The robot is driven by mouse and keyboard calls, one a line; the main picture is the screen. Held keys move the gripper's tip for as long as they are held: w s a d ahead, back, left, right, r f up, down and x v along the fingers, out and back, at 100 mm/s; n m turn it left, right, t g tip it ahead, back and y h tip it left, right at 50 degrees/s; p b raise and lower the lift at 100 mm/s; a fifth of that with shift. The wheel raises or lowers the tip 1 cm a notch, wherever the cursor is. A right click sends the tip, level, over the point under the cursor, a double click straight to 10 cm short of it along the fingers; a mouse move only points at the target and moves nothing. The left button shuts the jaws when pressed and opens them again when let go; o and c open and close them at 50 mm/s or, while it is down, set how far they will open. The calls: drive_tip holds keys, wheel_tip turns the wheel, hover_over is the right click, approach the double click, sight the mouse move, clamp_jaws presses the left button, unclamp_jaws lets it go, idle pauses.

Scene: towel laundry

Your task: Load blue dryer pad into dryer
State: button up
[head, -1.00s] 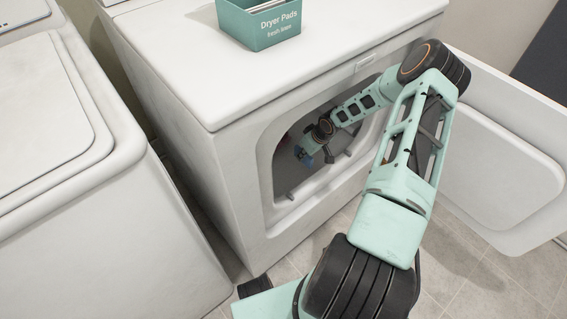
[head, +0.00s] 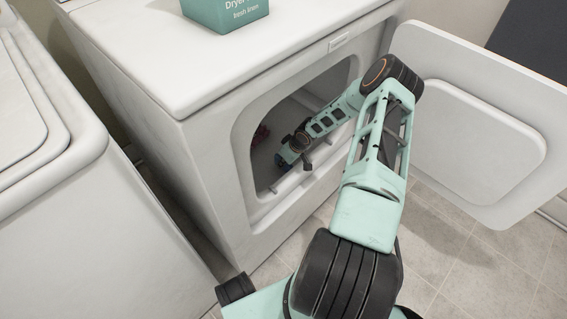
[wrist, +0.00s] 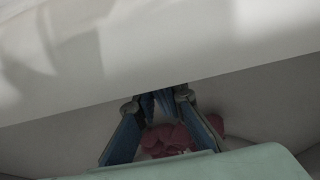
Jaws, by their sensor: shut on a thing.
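The dryer (head: 160,70) stands open, with its round-cornered opening facing me and its door (head: 470,125) swung out to the right. My arm reaches through the opening. My gripper (head: 283,161) is inside the drum, low behind the front rim. In the wrist view my gripper (wrist: 160,100) is shut on the blue dryer pad (wrist: 161,104), a small dark blue piece between the fingertips. The pad is dim and mostly hidden by the fingers. A red cloth (head: 260,135) lies in the drum left of my gripper; in the wrist view red folds (wrist: 165,138) show below the fingers.
A teal dryer pads box (head: 225,12) stands on the dryer top, cut off by the frame. A white washer (head: 60,190) stands at left with a narrow gap between. Tiled floor is clear at lower right.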

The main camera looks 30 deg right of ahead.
drive_tip(key=shift+f, duration=0.25)
drive_tip(key=o, duration=0.8)
drive_tip(key=shift+r, duration=0.1)
drive_tip(key=shift+c, duration=0.2)
drive_tip(key=shift+s+r+p, duration=0.1)
drive_tip(key=shift+r+p, duration=0.25)
drive_tip(key=shift+r, duration=0.15)
drive_tip(key=p+v, duration=0.4)
drive_tip(key=v, duration=0.7)
drive_tip(key=shift+r, duration=0.2)
